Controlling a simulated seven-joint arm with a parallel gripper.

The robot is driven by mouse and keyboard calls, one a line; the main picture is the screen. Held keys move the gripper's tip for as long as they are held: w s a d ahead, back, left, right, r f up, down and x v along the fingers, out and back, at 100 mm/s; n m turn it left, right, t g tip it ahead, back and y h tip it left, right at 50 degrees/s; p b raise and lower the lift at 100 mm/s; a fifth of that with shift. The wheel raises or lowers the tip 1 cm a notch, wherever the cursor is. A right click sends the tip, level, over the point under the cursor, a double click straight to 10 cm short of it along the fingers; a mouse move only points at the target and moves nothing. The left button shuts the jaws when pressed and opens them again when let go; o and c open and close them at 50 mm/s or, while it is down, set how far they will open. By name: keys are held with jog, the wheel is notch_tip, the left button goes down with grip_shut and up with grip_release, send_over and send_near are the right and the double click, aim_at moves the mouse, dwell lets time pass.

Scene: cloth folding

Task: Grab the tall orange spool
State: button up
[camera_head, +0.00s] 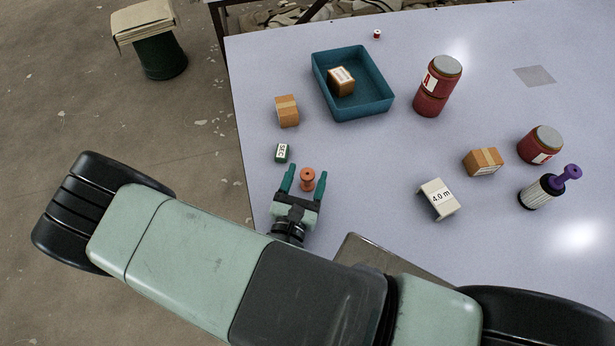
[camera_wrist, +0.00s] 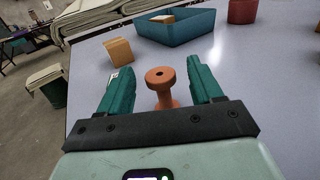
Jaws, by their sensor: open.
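The orange spool (camera_head: 307,180) stands upright on the table in the head view, with a round flange on top. In the wrist view the spool (camera_wrist: 161,85) shows a dark hole in its top and stands between the two green fingers. My gripper (camera_head: 305,182) is open, with one finger on each side of the spool. In the wrist view my gripper (camera_wrist: 160,88) shows gaps between both fingers and the spool, so neither finger appears to touch it. The spool's lower front is partly hidden behind the gripper's dark crossbar.
A small green block marked SEC (camera_head: 282,153) stands close to the left finger. A cardboard box (camera_head: 287,111) and a teal tray (camera_head: 318,72) holding another box lie farther back. A white bracket (camera_head: 438,199) and red jars (camera_head: 430,101) stand to the right. The table's left edge (camera_head: 243,160) is near.

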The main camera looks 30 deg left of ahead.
jog(key=x, duration=0.3)
jog(key=shift+w+a, duration=0.1)
jog(key=shift+w, duration=0.15)
jog(key=c, duration=1.1)
